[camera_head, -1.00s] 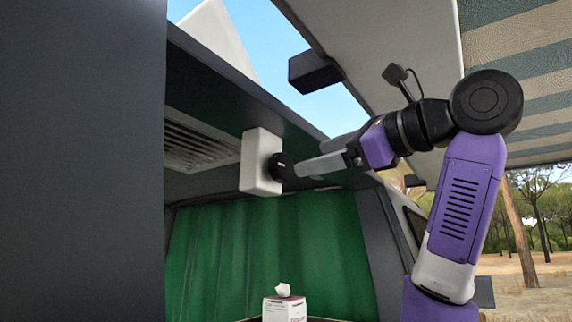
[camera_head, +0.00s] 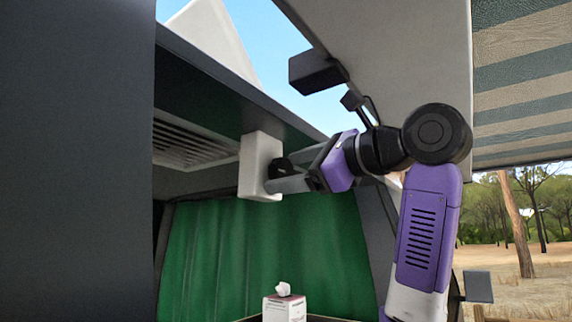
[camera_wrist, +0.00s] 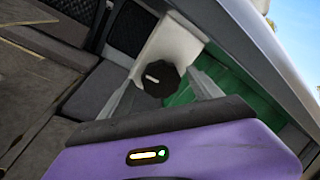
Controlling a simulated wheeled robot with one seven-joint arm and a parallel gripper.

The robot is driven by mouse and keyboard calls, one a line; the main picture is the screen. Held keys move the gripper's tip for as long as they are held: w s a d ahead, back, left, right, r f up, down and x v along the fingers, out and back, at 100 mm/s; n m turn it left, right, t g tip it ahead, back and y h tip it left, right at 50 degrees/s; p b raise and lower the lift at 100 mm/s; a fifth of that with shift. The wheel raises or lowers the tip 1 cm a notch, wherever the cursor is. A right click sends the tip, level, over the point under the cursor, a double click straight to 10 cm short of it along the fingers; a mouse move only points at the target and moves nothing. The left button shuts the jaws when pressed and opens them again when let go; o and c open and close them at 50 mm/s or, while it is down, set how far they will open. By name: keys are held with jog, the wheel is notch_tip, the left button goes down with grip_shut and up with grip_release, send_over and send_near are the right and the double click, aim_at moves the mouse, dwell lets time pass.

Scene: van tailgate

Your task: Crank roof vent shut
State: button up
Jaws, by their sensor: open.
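A black round knob (camera_head: 279,169) sits on the side of a white box (camera_head: 258,152) under the roof edge. In the wrist view the knob (camera_wrist: 159,78) has a pale mark across its face, on the white box (camera_wrist: 178,40). My gripper (camera_head: 281,172) is open, with its two grey fingers reaching to the knob, one above and one below. In the wrist view my gripper (camera_wrist: 160,84) has a finger on either side of the knob. I cannot tell whether they touch it. A white panel (camera_head: 212,38) is tilted up above the roof.
A louvred grille (camera_head: 190,145) is left of the box. A green curtain (camera_head: 240,250) hangs below, with a tissue box (camera_head: 285,307) in front. A dark block (camera_head: 317,70) hangs from the pale raised tailgate (camera_head: 420,60) above my arm.

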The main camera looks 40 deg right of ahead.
jog(key=c, duration=1.4)
jog(key=shift+o, duration=0.2)
